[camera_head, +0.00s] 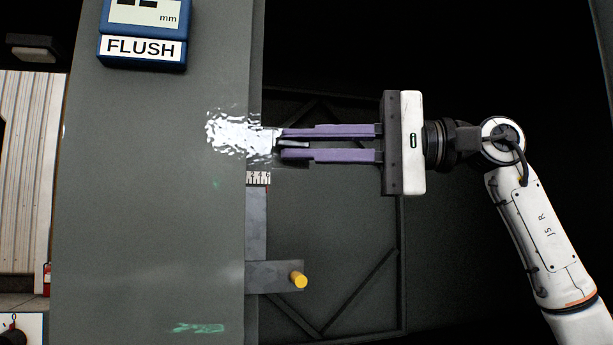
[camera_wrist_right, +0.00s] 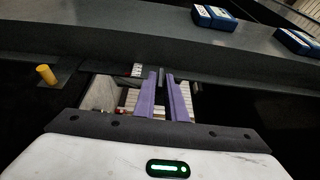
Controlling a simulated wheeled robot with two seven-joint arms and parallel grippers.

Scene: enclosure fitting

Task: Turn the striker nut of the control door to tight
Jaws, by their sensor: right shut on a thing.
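The grey door panel (camera_head: 150,200) fills the left of the head view, and its right edge runs upright. My right gripper (camera_head: 280,144) reaches in level from the right, with its purple fingertips at that edge. It is shut on a small dark grey part (camera_head: 292,144), which I take to be the striker nut. Its shape and turn angle are mostly hidden by the fingers. In the right wrist view the dark part (camera_wrist_right: 162,77) shows between the purple fingers. My left gripper is not in view.
A blue gauge (camera_head: 142,47) marked FLUSH is on the panel, above left. A small white scale (camera_head: 258,178) sits just below the fingertips. Lower down, a yellow knob (camera_head: 298,280) sticks out from a grey bracket (camera_head: 270,277). A dark framed opening lies behind.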

